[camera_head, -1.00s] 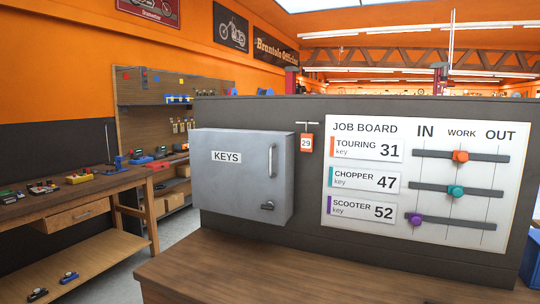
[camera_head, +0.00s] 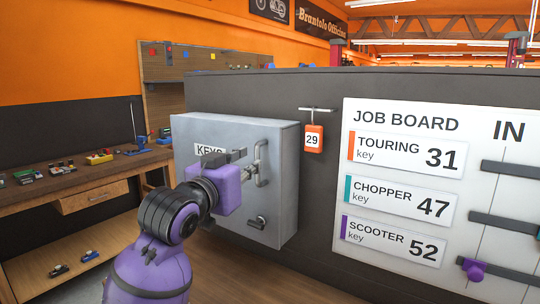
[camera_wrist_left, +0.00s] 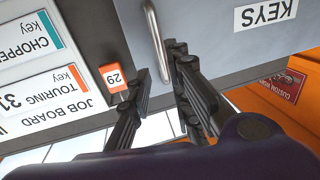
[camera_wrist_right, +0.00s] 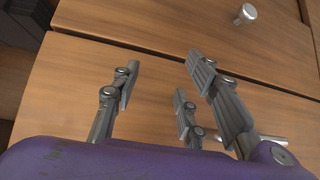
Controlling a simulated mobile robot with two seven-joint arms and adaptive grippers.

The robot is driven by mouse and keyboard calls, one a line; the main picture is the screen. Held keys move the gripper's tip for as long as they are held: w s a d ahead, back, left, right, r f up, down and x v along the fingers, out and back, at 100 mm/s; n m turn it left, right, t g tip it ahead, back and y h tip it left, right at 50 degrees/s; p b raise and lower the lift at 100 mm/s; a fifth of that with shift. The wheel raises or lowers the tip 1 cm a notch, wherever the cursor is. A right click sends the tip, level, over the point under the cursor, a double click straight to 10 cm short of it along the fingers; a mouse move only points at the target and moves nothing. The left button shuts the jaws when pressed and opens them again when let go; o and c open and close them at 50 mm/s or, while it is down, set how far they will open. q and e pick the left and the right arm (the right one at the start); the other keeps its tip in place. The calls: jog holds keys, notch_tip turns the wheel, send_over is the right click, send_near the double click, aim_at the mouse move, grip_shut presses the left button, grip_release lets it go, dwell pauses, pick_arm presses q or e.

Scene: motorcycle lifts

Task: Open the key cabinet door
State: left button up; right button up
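The grey key cabinet (camera_head: 281,190) hangs on the dark panel, its door (camera_head: 212,133) closed flat. The door has a vertical bar handle (camera_head: 262,162) and a small latch (camera_head: 257,222) below it. My left gripper (camera_head: 246,164) is at the bar handle and partly hides it and the KEYS label. In the left wrist view, the handle (camera_wrist_left: 154,38) runs down toward the gap between the open fingers (camera_wrist_left: 160,88); contact cannot be told. My right gripper (camera_wrist_right: 160,82) is open and empty, over a wooden surface, outside the head view.
An orange tag 29 (camera_head: 314,138) hangs on a hook right of the cabinet. The job board (camera_head: 395,200) with sliders is farther right. A workbench (camera_head: 90,185) with tools stands left. A metal knob (camera_wrist_right: 245,14) shows near my right gripper.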

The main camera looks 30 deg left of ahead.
pick_arm(q)
send_over(258, 184)
jog(key=shift+w+a, duration=0.1)
jog(key=shift+a, duration=0.05)
jog(key=shift+w+r, duration=0.1)
jog(key=shift+w, duration=0.1)
pick_arm(e)
jog(key=shift+s+r, duration=0.15)
jog(key=shift+s, duration=0.45)
pick_arm(q)
jog(key=shift+c, duration=0.5)
grip_shut()
pick_arm(e)
jog(key=shift+s, duration=0.15)
